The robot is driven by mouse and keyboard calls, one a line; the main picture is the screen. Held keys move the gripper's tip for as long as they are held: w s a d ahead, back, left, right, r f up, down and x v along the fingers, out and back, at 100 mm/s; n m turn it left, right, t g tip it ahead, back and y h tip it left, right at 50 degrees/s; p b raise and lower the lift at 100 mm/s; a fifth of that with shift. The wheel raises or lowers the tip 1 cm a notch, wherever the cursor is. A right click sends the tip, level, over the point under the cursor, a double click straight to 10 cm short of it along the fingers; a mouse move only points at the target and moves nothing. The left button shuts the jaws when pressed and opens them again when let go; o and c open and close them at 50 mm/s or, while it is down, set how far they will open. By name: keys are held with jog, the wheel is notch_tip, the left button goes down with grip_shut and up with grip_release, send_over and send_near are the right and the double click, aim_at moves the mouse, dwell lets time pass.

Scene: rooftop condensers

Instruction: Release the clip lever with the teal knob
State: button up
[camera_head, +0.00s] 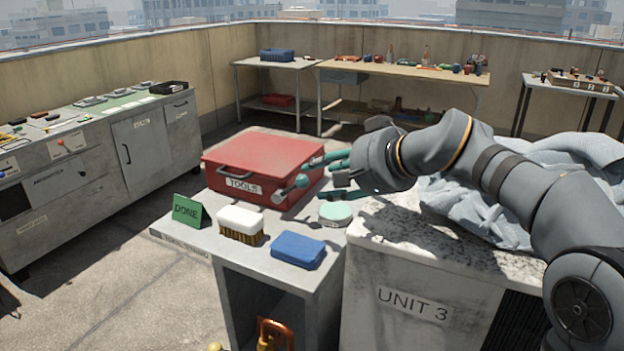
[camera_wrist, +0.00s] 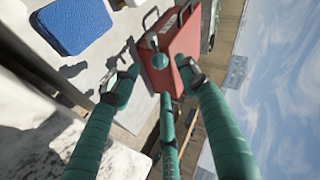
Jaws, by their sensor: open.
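A teal ball knob (camera_wrist: 160,61) shows in the wrist view, in front of the red toolbox and between my fingertips. I cannot see clear contact with it. In the head view a teal knob (camera_head: 302,181) shows beside the toolbox's right front, partly mixed with my fingers; the lever's clip end is hard to make out. My gripper (camera_head: 318,184) has several teal fingers, spread apart and empty. In the wrist view my gripper (camera_wrist: 158,82) has fingers on both sides of the knob and one below it.
The red toolbox (camera_head: 262,150) stands on a grey bench with a green DONE sign (camera_head: 188,211), a brush (camera_head: 240,225), a blue sponge (camera_head: 298,250) and a mint disc (camera_head: 335,213). The UNIT 3 condenser (camera_head: 415,310) and a blue cloth (camera_head: 500,185) are to the right.

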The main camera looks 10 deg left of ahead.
jog(key=shift+v, duration=1.15)
